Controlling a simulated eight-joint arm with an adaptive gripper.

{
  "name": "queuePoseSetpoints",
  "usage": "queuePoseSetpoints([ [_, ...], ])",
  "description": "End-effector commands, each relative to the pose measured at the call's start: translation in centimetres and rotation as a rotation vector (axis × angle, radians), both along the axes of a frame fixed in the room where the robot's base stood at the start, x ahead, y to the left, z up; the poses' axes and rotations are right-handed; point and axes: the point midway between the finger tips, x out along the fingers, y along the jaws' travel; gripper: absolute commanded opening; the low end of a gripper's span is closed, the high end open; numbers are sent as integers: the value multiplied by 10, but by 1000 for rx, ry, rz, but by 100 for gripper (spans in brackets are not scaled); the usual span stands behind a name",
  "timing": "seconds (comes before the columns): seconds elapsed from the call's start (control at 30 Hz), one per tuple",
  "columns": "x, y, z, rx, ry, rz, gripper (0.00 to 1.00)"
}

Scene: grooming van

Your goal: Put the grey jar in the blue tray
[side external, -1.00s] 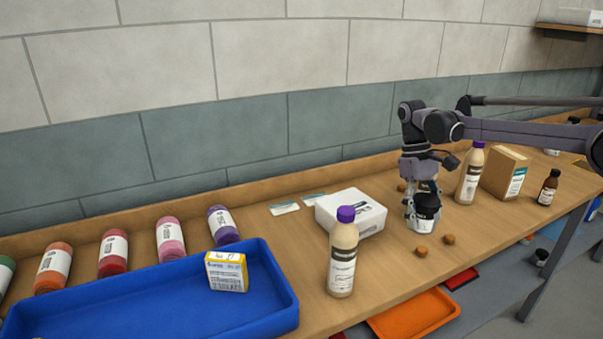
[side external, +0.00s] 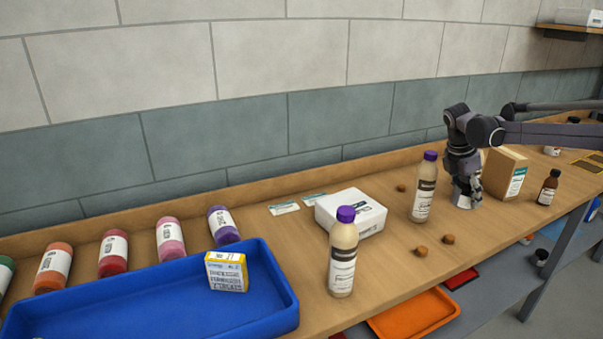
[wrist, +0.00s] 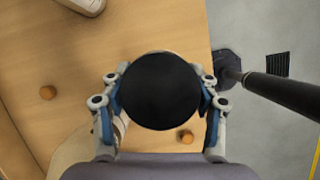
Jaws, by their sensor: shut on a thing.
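My gripper (side external: 464,196) is shut on the grey jar (side external: 463,202), near the cardboard box. Only a pale lower part of the jar shows below my fingers in the side view. In the wrist view its round black lid (wrist: 160,91) sits between the two fingers of my gripper (wrist: 160,95). Whether the jar touches the table cannot be told. The blue tray (side external: 130,318) is at the lower left, far from my gripper. A yellow and white box (side external: 227,272) stands in it, with bare floor to its left.
A purple-capped bottle (side external: 423,188) stands close left of my gripper. A cardboard box (side external: 503,174) and brown bottle (side external: 548,188) are to the right. Small brown balls (side external: 449,240) dot the table.

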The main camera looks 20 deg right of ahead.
Motion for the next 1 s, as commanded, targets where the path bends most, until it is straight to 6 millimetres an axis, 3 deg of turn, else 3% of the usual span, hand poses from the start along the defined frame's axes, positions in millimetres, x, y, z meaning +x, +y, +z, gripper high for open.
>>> queuePoseSetpoints([
  [0.1, 20, -29, 0, -6, 0, 102, 23],
  [0.4, 69, -59, 0, -8, 3, 123, 23],
  [0.6, 91, -69, -2, -7, 4, 95, 23],
  [0.83, 101, -73, -4, -8, 4, 76, 23],
  [1.0, 102, -73, -25, -7, 3, 73, 23],
])
